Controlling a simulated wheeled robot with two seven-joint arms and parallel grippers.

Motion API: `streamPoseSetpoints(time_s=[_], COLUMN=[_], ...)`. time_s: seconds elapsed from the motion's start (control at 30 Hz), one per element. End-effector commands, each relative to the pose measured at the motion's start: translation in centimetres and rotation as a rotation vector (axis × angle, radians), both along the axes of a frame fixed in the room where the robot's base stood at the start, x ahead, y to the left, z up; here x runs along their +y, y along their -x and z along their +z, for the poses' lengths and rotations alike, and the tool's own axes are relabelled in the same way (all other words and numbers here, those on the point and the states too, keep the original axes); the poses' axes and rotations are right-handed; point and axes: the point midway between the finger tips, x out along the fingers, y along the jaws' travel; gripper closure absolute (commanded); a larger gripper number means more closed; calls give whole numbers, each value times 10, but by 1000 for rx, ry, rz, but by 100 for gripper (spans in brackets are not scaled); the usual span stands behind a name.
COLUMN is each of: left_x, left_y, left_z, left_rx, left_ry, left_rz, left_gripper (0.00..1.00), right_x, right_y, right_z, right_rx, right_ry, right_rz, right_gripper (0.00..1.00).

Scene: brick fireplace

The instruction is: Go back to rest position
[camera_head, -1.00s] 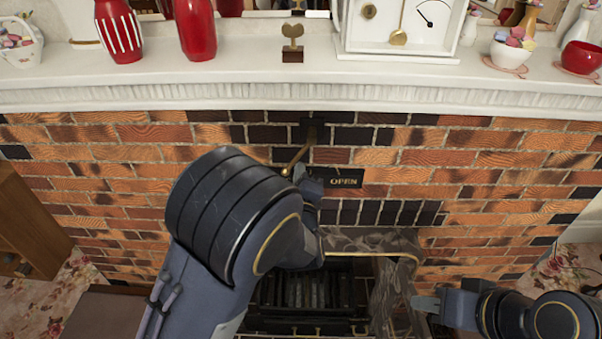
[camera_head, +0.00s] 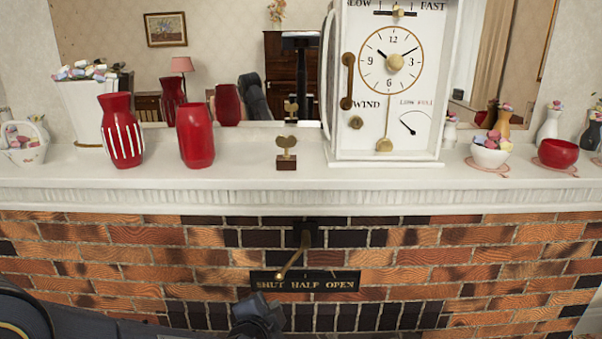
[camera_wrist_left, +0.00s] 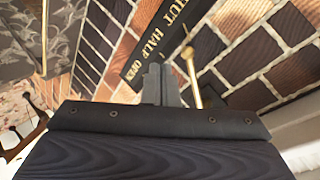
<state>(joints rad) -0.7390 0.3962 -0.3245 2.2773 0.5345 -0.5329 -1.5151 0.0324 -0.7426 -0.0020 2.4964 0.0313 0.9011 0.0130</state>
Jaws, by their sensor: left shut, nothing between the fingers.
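My left gripper (camera_head: 258,316) is at the bottom of the head view, just below the dark SHUT HALF OPEN plate (camera_head: 330,281). Its arm comes in from the lower left. In the left wrist view its two fingers (camera_wrist_left: 162,85) are together with nothing between them. A brass lever (camera_head: 294,256) hangs from a dark mount on the bricks, its lower end slanting left to the SHUT side of the plate. In the left wrist view a brass rod (camera_wrist_left: 192,78) shows just right of the fingers; I cannot tell if they touch. My right gripper is out of view.
The white mantel (camera_head: 240,167) runs above the brick wall (camera_head: 150,262). It carries a white clock (camera_head: 345,130), red vases (camera_head: 195,135), a small heart-shaped ornament (camera_head: 286,145), bowls (camera_head: 490,152) and a basket (camera_head: 22,142). A mirror stands behind.

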Motion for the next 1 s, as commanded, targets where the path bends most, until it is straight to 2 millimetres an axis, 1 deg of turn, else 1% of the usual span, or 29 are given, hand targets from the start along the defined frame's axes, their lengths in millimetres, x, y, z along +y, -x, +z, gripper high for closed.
streamPoseSetpoints(time_s=[0.03,0.1,0.17,0.2,0.23,0.3,0.37,0.4,0.5,0.6,0.73,0.8,1.0], left_x=[15,28,39,46,53,73,91,103,125,140,148,149,149], left_y=[8,25,44,59,70,94,117,133,170,197,214,217,217], left_z=[10,21,33,41,44,41,35,33,26,20,15,14,14], left_rx=[81,201,301,365,412,522,611,660,746,792,819,824,825], left_ry=[167,368,515,602,665,779,852,889,950,984,1002,1006,1009], left_rz=[31,65,103,133,158,232,323,392,567,716,824,843,842], left_gripper=[100,100,100,100,100,100,100,100,100,100,100,100,100], right_x=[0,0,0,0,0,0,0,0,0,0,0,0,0], right_y=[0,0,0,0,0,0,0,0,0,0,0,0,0], right_z=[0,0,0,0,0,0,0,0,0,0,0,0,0], right_rx=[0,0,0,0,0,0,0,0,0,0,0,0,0], right_ry=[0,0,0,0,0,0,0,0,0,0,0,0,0], right_rz=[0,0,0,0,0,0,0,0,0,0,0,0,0], right_gripper=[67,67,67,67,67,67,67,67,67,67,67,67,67])
